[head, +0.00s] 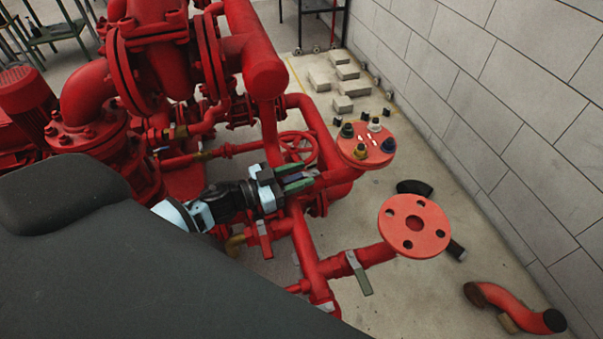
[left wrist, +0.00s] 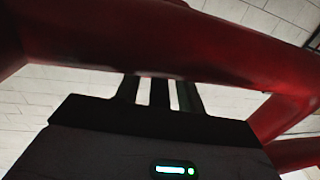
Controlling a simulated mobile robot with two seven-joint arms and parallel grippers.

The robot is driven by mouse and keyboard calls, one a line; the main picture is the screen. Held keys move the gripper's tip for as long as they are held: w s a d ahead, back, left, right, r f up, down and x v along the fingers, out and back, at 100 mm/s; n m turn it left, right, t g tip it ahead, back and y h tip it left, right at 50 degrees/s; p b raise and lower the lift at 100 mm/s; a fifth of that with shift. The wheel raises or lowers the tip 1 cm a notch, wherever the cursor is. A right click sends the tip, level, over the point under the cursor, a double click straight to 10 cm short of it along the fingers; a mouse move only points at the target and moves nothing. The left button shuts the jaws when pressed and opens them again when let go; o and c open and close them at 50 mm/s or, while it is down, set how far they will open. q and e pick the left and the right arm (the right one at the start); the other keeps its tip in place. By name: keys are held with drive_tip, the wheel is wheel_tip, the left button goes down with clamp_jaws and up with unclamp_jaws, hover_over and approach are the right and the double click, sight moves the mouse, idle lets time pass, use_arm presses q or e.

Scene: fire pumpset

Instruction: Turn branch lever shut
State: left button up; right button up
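My left gripper (head: 300,181) reaches in from the left, just above the red pipework. Its fingers stand apart, with a dark strip between them that I cannot identify. In the left wrist view the fingers (left wrist: 160,92) show light gaps on both sides of a dark bar, below a red pipe (left wrist: 150,50). Another grey-green lever (head: 359,273) sits on the branch pipe leading to a round red flange (head: 414,225). I cannot tell which is the branch lever. My right gripper is not in view.
A red handwheel (head: 298,148) stands close behind the gripper. A red flange (head: 366,147) with small fittings on top is to its right. A loose red elbow pipe (head: 513,306) lies on the floor. Blocks (head: 342,88) lie near the grey wall (head: 500,90).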

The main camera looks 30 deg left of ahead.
use_arm(q)
drive_tip(key=v, duration=0.7)
drive_tip(key=shift+b, duration=0.3)
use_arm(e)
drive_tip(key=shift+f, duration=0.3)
use_arm(q)
drive_tip(key=shift+d, duration=0.1)
